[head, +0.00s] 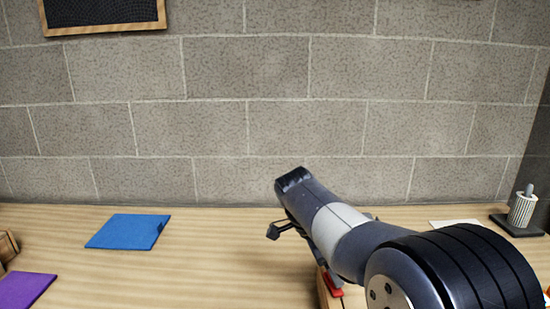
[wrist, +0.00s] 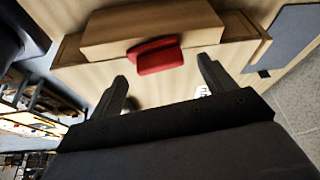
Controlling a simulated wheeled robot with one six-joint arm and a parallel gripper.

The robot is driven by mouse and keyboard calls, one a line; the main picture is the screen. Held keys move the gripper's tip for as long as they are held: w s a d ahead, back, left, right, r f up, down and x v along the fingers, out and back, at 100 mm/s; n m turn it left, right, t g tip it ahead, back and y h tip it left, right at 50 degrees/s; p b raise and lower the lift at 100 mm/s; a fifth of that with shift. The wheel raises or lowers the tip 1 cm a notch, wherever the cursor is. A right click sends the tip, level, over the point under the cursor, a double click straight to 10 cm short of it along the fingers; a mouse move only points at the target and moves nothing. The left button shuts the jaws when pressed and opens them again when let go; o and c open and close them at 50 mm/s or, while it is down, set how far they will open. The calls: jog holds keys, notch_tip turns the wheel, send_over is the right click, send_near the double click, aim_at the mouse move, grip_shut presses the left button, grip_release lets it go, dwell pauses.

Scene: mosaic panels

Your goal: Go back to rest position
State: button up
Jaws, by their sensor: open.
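My gripper (wrist: 162,80) shows in the wrist view with its two dark fingers spread apart and nothing between them. A red block-like piece (wrist: 155,57) lies just beyond the fingertips, against a light wooden box-like piece (wrist: 150,30). I cannot tell whether the fingers touch the red piece. In the head view, a bit of the red piece (head: 333,284) shows beneath my arm.
A blue panel (head: 128,231) lies flat on the wooden table (head: 200,265) at left, with a purple panel (head: 24,290) nearer the front. A wooden piece (head: 7,246) is at the left edge. A brick wall is behind.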

jog(key=x, duration=0.2)
jog(key=shift+d+f, duration=0.2)
jog(key=shift+f, duration=0.15)
